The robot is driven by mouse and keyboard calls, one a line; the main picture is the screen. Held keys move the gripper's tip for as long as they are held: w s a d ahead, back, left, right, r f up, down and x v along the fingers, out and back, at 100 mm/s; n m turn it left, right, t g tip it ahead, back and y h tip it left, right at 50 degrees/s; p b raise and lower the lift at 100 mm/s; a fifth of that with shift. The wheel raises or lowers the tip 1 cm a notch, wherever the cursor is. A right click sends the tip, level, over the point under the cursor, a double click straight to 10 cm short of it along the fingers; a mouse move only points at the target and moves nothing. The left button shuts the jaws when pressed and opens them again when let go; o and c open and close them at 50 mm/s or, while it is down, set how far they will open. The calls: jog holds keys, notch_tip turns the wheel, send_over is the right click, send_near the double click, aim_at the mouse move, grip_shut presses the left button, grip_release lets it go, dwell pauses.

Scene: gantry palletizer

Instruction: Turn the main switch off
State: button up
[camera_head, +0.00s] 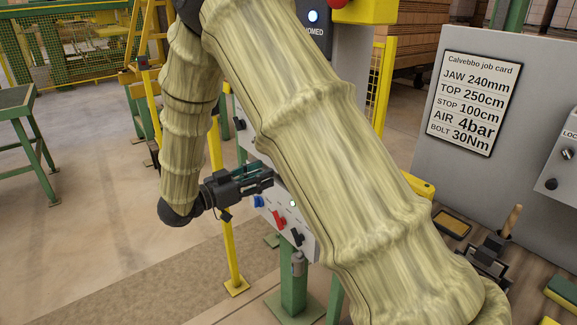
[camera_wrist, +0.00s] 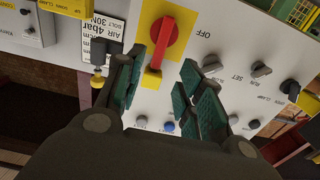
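The main switch is a red rotary handle (camera_wrist: 163,45) on a yellow plate (camera_wrist: 150,14) on a pale panel. In the wrist view the handle runs roughly up and down, slightly tilted, with the word OFF to its right. My gripper (camera_wrist: 160,66) is open, with one finger on each side of the handle's lower part. A gap shows on both sides; I cannot tell how deep the fingertips reach. In the head view my gripper (camera_head: 268,177) is at the panel (camera_head: 262,215), and I cannot make out the main switch there.
Right of the switch are dark selector knobs (camera_wrist: 261,70) labelled RUN and SET. A blue button (camera_wrist: 168,126) lies below it, and a black-and-yellow fitting (camera_wrist: 98,58) to its left. A yellow post (camera_head: 226,225) stands beside the panel. A job card (camera_head: 474,103) is at right.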

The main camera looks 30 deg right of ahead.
jog(key=d+p, duration=0.2)
jog(key=d, duration=0.8)
jog(key=shift+w, duration=0.35)
grip_shut()
